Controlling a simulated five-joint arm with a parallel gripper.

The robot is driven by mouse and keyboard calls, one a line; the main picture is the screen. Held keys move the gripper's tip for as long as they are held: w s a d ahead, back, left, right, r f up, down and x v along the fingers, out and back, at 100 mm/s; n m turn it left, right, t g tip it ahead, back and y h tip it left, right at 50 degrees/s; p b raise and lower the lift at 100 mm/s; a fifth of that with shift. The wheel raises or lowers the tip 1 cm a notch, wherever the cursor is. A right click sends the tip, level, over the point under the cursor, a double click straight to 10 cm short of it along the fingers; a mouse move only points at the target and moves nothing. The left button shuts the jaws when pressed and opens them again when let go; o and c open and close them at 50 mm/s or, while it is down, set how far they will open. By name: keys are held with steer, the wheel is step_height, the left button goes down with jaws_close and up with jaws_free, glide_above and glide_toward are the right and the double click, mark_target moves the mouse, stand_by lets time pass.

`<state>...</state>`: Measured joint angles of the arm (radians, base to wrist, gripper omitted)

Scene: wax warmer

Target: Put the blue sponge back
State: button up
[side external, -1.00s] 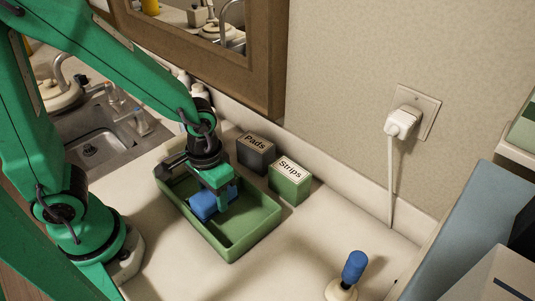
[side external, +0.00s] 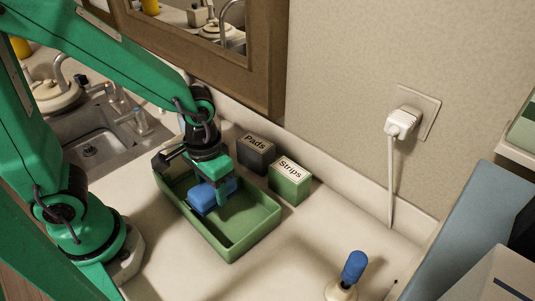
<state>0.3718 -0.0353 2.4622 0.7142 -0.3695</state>
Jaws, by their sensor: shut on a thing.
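The blue sponge (side external: 203,198) is inside the green tray (side external: 242,246), towards the tray's left and far part. My gripper (side external: 213,190) is over the tray and shut on the sponge, with a green finger in front of it. The sponge's right part is partly hidden by that finger. I cannot tell whether the sponge touches the tray floor. The near right half of the tray is empty.
A dark Pads box (side external: 255,157) and a green Strips box (side external: 289,185) stand behind the tray. A blue-handled item (side external: 353,268) stands at the front right. A sink (side external: 95,148) is at left. The counter between tray and blue-handled item is clear.

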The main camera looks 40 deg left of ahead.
steer(key=shift+w+d, duration=0.1)
steer(key=w+d+r, duration=0.2)
steer(key=w+d, duration=0.6)
steer(key=d, duration=0.1)
glide_above(327, 247)
steer(key=shift+f, duration=4.95)
steer(key=shift+f, duration=0.15)
steer(key=o, duration=0.9)
